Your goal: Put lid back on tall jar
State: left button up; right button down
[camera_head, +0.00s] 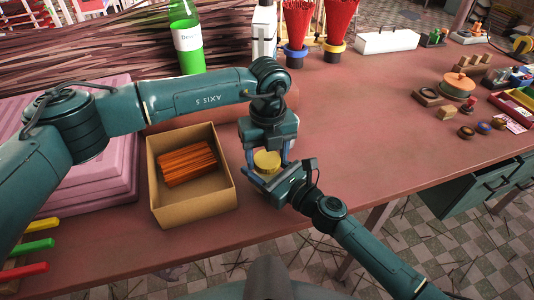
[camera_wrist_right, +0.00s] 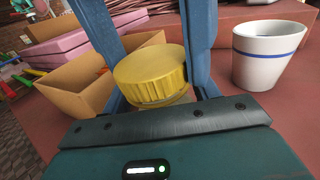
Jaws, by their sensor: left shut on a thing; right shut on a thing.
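A round yellow ribbed lid (camera_head: 266,160) sits level between the blue fingers of my left gripper (camera_head: 268,157), which reaches down from above and is shut on it. The lid also fills the middle of the right wrist view (camera_wrist_right: 150,75), with the left fingers on either side. My right gripper (camera_head: 272,174) comes in from the lower right, just under the lid, and is shut on what seems to be the tall jar. Only a narrow pale strip (camera_wrist_right: 165,101) shows below the lid; the rest of the jar is hidden. I cannot tell whether the lid rests on the jar's rim.
An open cardboard box (camera_head: 222,196) with orange sticks stands just left of the grippers. A white cup with a blue band (camera_wrist_right: 268,58) stands close by in the right wrist view. A green bottle (camera_head: 187,45) is at the back.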

pick_arm(q)
jog(key=shift+m, duration=1.7)
jog(key=shift+c, duration=0.5)
pick_arm(e)
jog(key=shift+d, duration=0.1)
jog(key=shift+w, duration=0.1)
pick_arm(q)
jog(key=o, duration=1.1)
jog(key=shift+d+r, duration=0.1)
jog(key=shift+r, duration=0.45)
notch_tip(320, 180, up, 4)
jog(key=shift+s+f, duration=0.1)
jog(key=shift+f, duration=0.15)
